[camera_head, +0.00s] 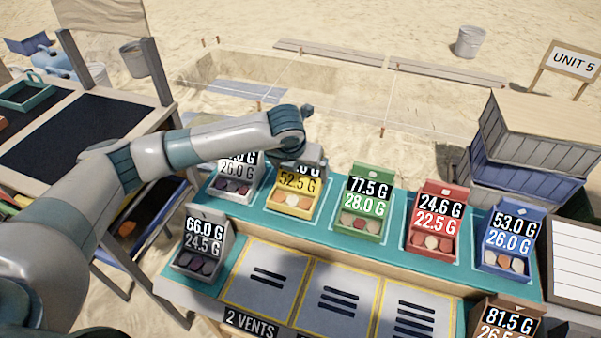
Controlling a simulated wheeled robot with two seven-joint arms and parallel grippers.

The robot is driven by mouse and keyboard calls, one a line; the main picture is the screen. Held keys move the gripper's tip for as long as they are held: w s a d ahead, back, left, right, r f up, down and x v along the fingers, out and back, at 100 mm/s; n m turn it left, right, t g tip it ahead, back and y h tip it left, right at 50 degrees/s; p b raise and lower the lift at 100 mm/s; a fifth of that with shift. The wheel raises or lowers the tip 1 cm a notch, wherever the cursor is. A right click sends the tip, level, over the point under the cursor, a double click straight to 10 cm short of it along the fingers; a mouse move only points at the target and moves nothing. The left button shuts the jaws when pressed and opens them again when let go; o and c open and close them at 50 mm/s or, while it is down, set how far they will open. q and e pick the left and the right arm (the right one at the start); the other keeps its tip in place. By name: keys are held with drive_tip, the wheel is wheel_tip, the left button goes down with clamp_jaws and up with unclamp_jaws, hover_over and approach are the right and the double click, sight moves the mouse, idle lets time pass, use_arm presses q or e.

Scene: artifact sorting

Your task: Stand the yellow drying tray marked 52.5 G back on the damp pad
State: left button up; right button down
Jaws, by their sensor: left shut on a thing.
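The yellow drying tray (292,203) marked 52.5 G stands in the back row of the teal bench, between a grey tray and the green tray. Its upper number is partly hidden by my left gripper (308,168), which is shut on the tray's top edge. I cannot tell whether the tray touches the bench. Grey pads (265,275) with yellow borders and black bars lie bare in front of the row. I cannot tell which surface is the damp pad. My right gripper is out of view.
The green (361,208), red (434,222) and blue (508,243) trays stand to the right. A grey 66.0 G tray (200,243) stands front left, and an 81.5 G tray (506,318) front right. Stacked crates (530,150) rise behind the right end.

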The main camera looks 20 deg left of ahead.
use_arm(q)
drive_tip(key=shift+f, duration=0.75)
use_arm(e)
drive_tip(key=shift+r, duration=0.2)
use_arm(q)
drive_tip(key=o, duration=1)
drive_tip(key=shift+f, duration=0.15)
drive_tip(key=shift+b+v, duration=0.85)
drive_tip(key=shift+v, duration=5.25)
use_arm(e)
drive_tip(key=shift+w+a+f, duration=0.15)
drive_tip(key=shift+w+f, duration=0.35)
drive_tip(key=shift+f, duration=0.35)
use_arm(q)
drive_tip(key=shift+s, duration=0.1)
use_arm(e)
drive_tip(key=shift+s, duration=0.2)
